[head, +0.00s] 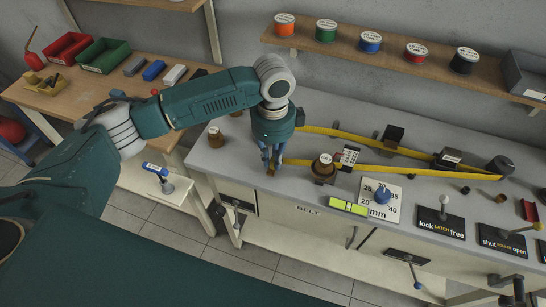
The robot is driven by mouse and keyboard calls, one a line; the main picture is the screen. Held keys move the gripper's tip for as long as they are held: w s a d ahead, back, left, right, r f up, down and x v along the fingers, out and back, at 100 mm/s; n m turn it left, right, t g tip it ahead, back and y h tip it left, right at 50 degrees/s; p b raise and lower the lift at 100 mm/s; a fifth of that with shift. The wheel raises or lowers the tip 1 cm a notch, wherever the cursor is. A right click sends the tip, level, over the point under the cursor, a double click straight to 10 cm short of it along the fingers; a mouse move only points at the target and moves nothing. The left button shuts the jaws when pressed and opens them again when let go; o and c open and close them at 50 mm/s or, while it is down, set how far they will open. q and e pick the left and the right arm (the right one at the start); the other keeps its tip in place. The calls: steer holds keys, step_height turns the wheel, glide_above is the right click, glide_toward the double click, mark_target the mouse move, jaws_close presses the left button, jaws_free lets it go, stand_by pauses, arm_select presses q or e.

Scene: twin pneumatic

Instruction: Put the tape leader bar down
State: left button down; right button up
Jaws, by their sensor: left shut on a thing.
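My left arm comes in from the left. Its gripper (271,168) points down at the front left edge of the grey bench and is shut on a small brown piece, which I take to be the tape leader bar (271,171); the fingers hide most of it. A yellow tape (395,172) runs from beside the fingers across the bench to a dark roller (500,166) and back behind. I cannot tell whether the bar touches the bench. My right gripper is not in view.
A brown knob (324,166) stands just right of the gripper. A dial plate (381,200), a green level (349,207) and labelled latch (441,223) and shut/open (508,241) plates line the front. Colored spools sit on the shelf (400,67) above.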

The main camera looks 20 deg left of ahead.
mark_target(273, 159)
arm_select(q)
steer(key=shift+f, duration=0.4)
steer(key=c, duration=1.7)
jaws_free()
steer(key=shift+f, duration=0.1)
steer(key=shift+r+b, duration=1.35)
steer(key=shift+r, duration=4.8)
